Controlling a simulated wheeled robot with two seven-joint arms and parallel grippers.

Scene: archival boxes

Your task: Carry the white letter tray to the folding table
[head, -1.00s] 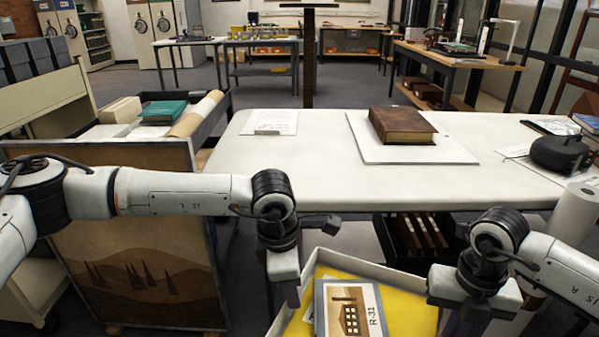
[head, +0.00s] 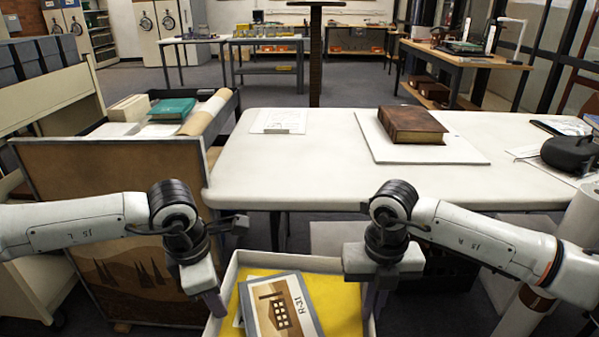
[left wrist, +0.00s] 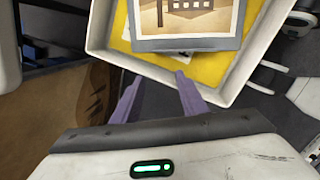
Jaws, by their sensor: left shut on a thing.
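The white letter tray (head: 300,261) is low at the front of the head view, its near part cut off. It holds a yellow sheet and a picture card marked R-31 (head: 280,306). My left gripper (head: 213,303) is shut on the tray's left side. The tray's wall (left wrist: 250,75) and my gripper's purple fingers (left wrist: 160,92) show in the left wrist view. My right gripper (head: 374,300) is at the tray's right wall and looks closed on it; its fingertips are partly hidden. The white-topped table (head: 300,170), seemingly the folding table, stands just beyond the tray.
A brown book (head: 412,125) on a white board, a paper sheet (head: 280,120) and a dark rounded object (head: 567,153) lie on the table. Its front left top is clear. A wooden-sided cart (head: 115,215) stands close on the left. A white roll (head: 580,225) stands at right.

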